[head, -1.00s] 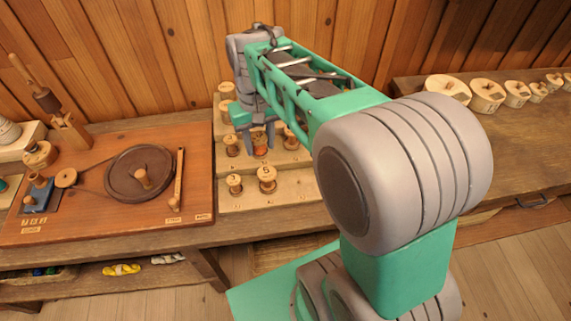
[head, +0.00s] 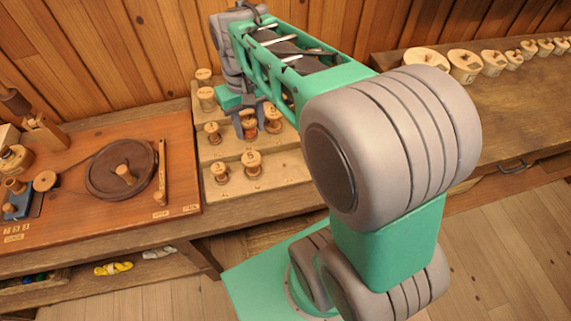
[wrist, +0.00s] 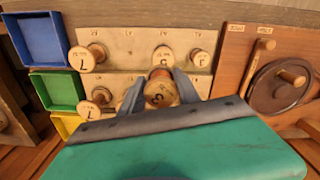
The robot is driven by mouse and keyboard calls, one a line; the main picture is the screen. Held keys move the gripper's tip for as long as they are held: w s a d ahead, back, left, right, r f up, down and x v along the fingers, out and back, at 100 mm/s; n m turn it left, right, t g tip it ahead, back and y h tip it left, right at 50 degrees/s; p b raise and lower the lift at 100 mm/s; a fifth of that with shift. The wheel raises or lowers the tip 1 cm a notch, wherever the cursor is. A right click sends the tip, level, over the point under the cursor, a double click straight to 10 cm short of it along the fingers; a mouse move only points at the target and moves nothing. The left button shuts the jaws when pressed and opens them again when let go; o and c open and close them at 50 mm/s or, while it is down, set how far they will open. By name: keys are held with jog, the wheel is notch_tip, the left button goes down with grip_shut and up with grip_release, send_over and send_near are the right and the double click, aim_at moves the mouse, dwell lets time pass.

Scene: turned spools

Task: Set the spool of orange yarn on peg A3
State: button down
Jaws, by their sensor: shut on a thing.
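My gripper (head: 249,122) is at the middle of the stepped spool rack (head: 285,172). It is shut on an orange-wound spool (head: 249,125), which shows between the fingers. In the wrist view the fingers of my gripper (wrist: 160,90) stand on both sides of this spool (wrist: 158,93), whose marked end faces the camera. I cannot tell whether the spool's lower end is clear of the rack. The peg labels are too small to read, so I cannot pick out peg A3. My arm hides the rack's right part in the head view.
Other spools stand close by: two at the front (head: 252,163) (head: 221,173), one left (head: 213,132) and one right (head: 272,121) of the held one. A winding board with a dark wheel (head: 121,170) lies left. Blue (wrist: 43,40) and green (wrist: 57,90) trays show in the wrist view.

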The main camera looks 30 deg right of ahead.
jog(key=s+d, duration=0.2)
jog(key=d, duration=0.6)
jog(key=shift+s+d, duration=0.2)
jog(key=shift+s, duration=0.2)
dwell(0.8)
jog(key=s+a+f+p, duration=0.1)
jog(key=s+f+p, duration=0.3)
jog(key=p, duration=0.2)
jog(key=w+f+b, duration=0.1)
jog(key=f, duration=0.2)
jog(key=w+f+b, duration=0.1)
jog(key=f+b, duration=0.1)
jog(key=f, duration=0.2)
jog(key=w+d+f+b, duration=0.1)
jog(key=w+f, duration=0.1)
jog(key=f, duration=0.2)
jog(key=shift+b, duration=0.3)
jog(key=shift+f+b, duration=0.3)
jog(key=shift+f, duration=0.25)
dwell(1.1)
